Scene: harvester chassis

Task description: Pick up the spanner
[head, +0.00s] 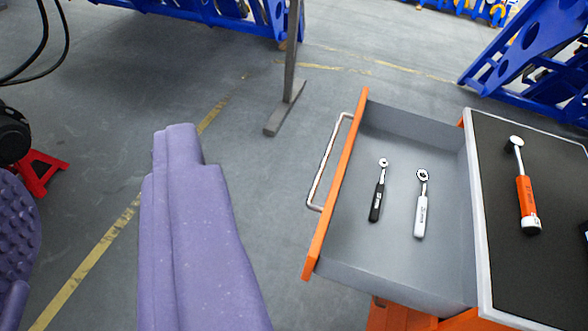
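Two small ring-headed hand tools lie apart in the open grey drawer (345,243). One has a black handle (376,202), and the other has a pale silver-white handle (420,208). An orange-handled tool with a metal head (526,198) lies on the dark cabinet top. I cannot tell which of these is the spanner. The purple part of mine (195,225), which looks like my gripper, stands left of the drawer and is apart from all the tools. Its fingertips cannot be made out separately, and nothing is seen held in it.
The drawer's orange front (336,190) and metal handle (328,163) stick out toward the purple part. The dark cabinet top (490,250) is at the right. A grey post with a foot (285,107) stands behind. Blue frames (535,50) line the back. Grey floor lies between.

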